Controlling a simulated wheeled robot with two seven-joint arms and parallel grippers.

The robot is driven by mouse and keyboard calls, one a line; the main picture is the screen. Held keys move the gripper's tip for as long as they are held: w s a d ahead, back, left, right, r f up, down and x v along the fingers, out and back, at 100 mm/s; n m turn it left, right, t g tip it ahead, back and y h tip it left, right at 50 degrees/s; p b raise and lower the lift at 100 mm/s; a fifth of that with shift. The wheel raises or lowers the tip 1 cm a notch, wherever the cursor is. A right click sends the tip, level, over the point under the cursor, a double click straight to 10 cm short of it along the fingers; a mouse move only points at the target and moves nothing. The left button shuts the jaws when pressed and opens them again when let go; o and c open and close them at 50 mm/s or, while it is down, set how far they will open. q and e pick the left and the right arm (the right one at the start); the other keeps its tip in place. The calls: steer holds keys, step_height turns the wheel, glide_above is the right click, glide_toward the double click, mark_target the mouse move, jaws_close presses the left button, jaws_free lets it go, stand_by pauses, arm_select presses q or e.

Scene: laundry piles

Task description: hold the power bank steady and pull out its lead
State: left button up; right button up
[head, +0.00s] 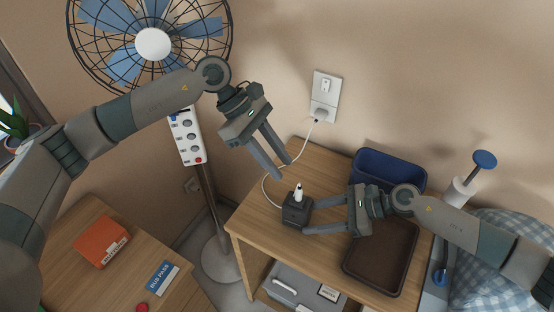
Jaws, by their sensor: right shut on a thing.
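The power bank (296,210) is a small dark box standing on the wooden bedside table (258,240). A white plug (298,191) stands upright in its top. A thin white lead (266,196) loops over the tabletop and up to the wall socket (325,96); where it meets the plug is too small to tell. My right gripper (309,216) is shut on the power bank from the right side. My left gripper (285,170) is open and empty, with its fingers pointing down to the right, just above and left of the plug.
A brown tray (405,232) and a blue bin (388,168) stand right of the power bank. A fan (152,43) and a white power strip (187,136) are at left. A lower table (75,260) holds an orange box (101,241) and a blue card (163,278).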

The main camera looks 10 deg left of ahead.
arm_select(q)
steer(key=shift+d+f, duration=0.1)
steer(key=shift+f, duration=0.05)
steer(key=shift+x, duration=4.35)
steer(key=shift+s, duration=0.1)
jaws_close()
steer(key=shift+r, duration=0.25)
steer(key=shift+r, duration=3.2)
